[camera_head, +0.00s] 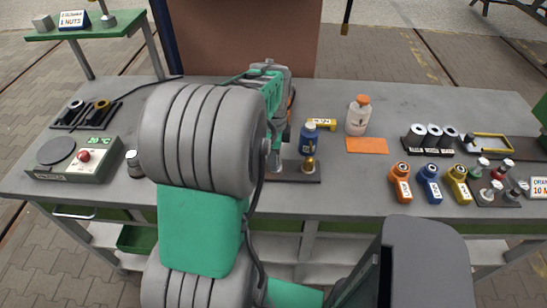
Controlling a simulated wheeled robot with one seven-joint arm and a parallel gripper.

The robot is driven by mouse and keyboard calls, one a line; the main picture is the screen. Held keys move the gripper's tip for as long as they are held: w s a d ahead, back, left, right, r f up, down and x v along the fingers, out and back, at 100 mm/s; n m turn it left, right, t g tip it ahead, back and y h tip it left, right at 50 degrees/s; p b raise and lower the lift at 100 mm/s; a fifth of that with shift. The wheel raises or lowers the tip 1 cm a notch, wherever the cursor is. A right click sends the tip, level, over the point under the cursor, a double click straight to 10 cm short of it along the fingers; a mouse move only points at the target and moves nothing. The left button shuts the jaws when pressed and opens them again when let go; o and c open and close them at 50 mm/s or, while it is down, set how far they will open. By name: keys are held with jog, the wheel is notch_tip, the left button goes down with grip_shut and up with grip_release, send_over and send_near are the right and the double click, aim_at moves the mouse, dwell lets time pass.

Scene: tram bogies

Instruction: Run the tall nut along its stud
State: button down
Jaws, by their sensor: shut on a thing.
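My gripper (274,152) points down over the left part of a dark base plate (295,177) at the table's front middle. My own arm hides much of it. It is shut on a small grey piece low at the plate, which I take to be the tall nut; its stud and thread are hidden. On the right part of the same plate stands a brass-coloured nut or fitting (308,165), apart from my gripper. A blue bottle (309,139) stands just behind it.
To the right are several coloured tools (430,184) and a black roll holder (428,140).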

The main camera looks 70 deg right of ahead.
jog(key=shift+d+r, duration=0.25)
jog(key=shift+r, duration=0.05)
jog(key=c, duration=1.5)
grip_release()
jog(key=shift+c, duration=0.2)
jog(key=o, duration=0.4)
jog(key=shift+a+f, duration=0.2)
notch_tip(320, 180, up, 8)
jog(key=shift+f+b, duration=0.1)
jog(key=shift+b, duration=0.35)
